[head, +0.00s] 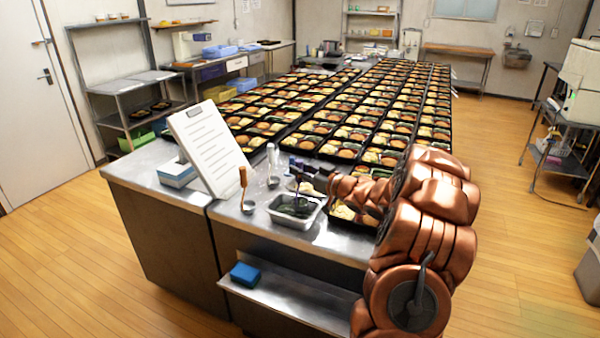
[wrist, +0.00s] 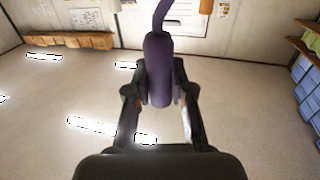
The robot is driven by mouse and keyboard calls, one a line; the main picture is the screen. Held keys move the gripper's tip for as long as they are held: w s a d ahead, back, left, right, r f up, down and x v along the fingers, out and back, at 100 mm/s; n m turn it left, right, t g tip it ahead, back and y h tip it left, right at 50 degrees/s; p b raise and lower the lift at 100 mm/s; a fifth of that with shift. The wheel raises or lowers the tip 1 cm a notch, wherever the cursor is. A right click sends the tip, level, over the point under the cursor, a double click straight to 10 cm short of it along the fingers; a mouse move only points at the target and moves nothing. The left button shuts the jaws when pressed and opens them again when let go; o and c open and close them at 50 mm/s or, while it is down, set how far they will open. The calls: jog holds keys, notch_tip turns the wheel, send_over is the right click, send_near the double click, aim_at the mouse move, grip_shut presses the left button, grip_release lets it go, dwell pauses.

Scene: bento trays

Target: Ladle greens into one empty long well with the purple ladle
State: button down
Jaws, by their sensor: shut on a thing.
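My gripper (head: 308,173) is over the table's near edge. In the wrist view it (wrist: 160,88) is shut on the purple ladle's handle (wrist: 158,62), which stands between the two fingers. In the head view the ladle's dark shaft (head: 299,190) runs down toward the metal pan of greens (head: 312,222). The ladle's bowl is not clear; it seems to be down in the dark greens (head: 294,208). A bento tray (head: 345,214) with pale food lies right of the pan, partly hidden by my arm. I cannot tell its empty wells.
An orange-handled ladle (head: 243,186) and a white-handled ladle (head: 272,165) stand left of the pan. A tilted clipboard board (head: 208,148) is farther left. Rows of filled bento trays (head: 345,128) cover the table behind. A blue block (head: 245,275) lies on the lower shelf.

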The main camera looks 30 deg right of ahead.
aim_at(300, 161)
jog(key=shift+r+p, duration=1.6)
jog(key=shift+r, duration=1)
